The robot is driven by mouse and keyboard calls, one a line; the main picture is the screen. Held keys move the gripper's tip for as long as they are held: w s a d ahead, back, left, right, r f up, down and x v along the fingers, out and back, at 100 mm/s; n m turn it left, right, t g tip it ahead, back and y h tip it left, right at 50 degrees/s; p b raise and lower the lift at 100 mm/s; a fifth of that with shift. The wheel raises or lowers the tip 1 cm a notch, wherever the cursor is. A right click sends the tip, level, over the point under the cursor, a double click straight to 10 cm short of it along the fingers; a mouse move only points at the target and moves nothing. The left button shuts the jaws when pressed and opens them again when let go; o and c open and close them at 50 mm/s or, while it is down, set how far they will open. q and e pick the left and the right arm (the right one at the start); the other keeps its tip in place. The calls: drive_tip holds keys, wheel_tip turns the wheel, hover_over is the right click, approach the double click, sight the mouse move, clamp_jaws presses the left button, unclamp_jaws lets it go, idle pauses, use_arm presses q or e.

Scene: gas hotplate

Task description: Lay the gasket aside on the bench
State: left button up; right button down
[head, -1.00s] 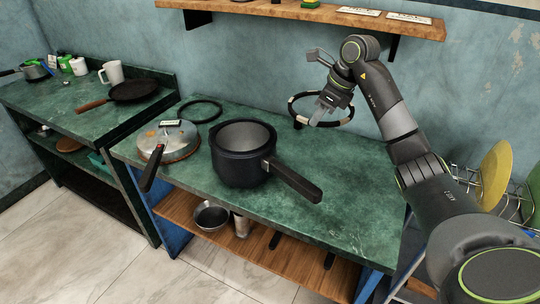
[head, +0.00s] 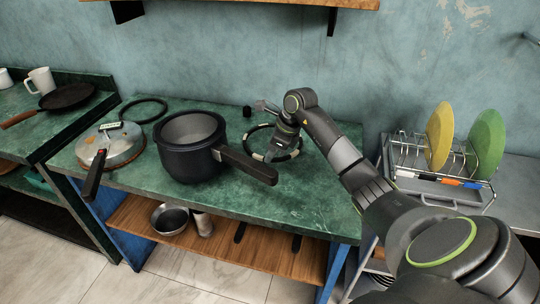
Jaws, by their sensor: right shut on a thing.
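My right gripper (head: 279,147) is shut on a dark ring gasket with pale patches (head: 257,156), right of the pot. The ring is roughly level, at or just above the bench top (head: 320,200); I cannot tell if it touches. The fingers hide part of its near right rim. A second, plain black ring (head: 143,111) lies on the bench at the back left. The dark pot (head: 190,160) stands open and upright, its handle (head: 247,165) pointing right. A metal lid with a black handle (head: 110,143) lies left of it. My left gripper is not in view.
A small black block (head: 247,111) is at the bench's back edge. A dish rack (head: 430,165) with a yellow plate (head: 439,136) and a green plate (head: 486,143) stands at the right. The bench's front right is clear. A wooden shelf (head: 230,2) hangs above.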

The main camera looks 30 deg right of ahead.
drive_tip(key=shift+f, duration=0.85)
drive_tip(key=c, duration=1.5)
unclamp_jaws()
drive_tip(key=shift+c, duration=0.2)
drive_tip(key=shift+r, duration=0.3)
drive_tip(key=b+v, duration=0.1)
drive_tip(key=v, duration=1)
drive_tip(key=shift+s+d+r+b, duration=0.15)
drive_tip(key=shift+d+r+b, duration=0.05)
drive_tip(key=shift+r+b, duration=0.15)
